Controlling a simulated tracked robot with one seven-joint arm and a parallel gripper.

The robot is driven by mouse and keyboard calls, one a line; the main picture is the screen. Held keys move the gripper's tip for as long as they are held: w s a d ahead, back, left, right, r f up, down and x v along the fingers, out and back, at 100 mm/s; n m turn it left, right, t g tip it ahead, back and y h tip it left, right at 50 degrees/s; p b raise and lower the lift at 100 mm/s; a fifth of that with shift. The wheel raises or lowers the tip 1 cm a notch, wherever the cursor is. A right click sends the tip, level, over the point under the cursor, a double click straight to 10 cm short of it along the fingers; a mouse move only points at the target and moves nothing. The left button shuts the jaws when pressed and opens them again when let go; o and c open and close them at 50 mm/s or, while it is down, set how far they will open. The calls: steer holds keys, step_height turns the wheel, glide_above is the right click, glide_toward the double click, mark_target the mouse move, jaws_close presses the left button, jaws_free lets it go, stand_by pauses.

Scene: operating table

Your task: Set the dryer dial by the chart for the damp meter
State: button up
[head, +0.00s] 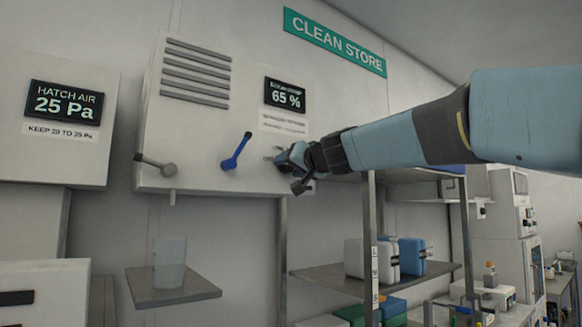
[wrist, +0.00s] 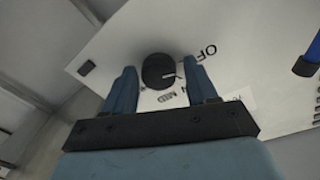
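The wall cabinet (head: 205,125) carries a damp meter (head: 285,95) reading 65 %; the chart under it (head: 284,123) is too small to read. In the wrist view a round black dial (wrist: 158,71) with a pale pointer mark sits on the white panel. The marks OFF, upper right, and MID, below, show; other lettering is partly hidden by my fingers. My gripper (head: 284,158) is at the cabinet's lower right and hides the dial in the head view. In the wrist view my gripper (wrist: 160,80) is open, one finger either side of the dial, with gaps visible.
A blue lever (head: 237,150) and a grey lever (head: 155,164) stick out left of my gripper. A hatch air display (head: 66,103) reads 25 Pa at far left. A small shelf (head: 172,288) holds a translucent cup (head: 170,264). A metal rack (head: 330,275) stands below my arm.

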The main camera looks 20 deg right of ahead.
steer(key=c, duration=0.8)
steer(key=shift+r, duration=0.1)
steer(key=m, duration=0.5)
steer(key=shift+r, duration=0.15)
steer(key=m, duration=0.4)
steer(key=shift+a+g, duration=0.1)
steer(key=shift+g, duration=0.2)
steer(key=shift+m, duration=0.3)
steer(key=o, duration=1)
steer(key=shift+o, duration=0.2)
steer(key=shift+s, duration=0.1)
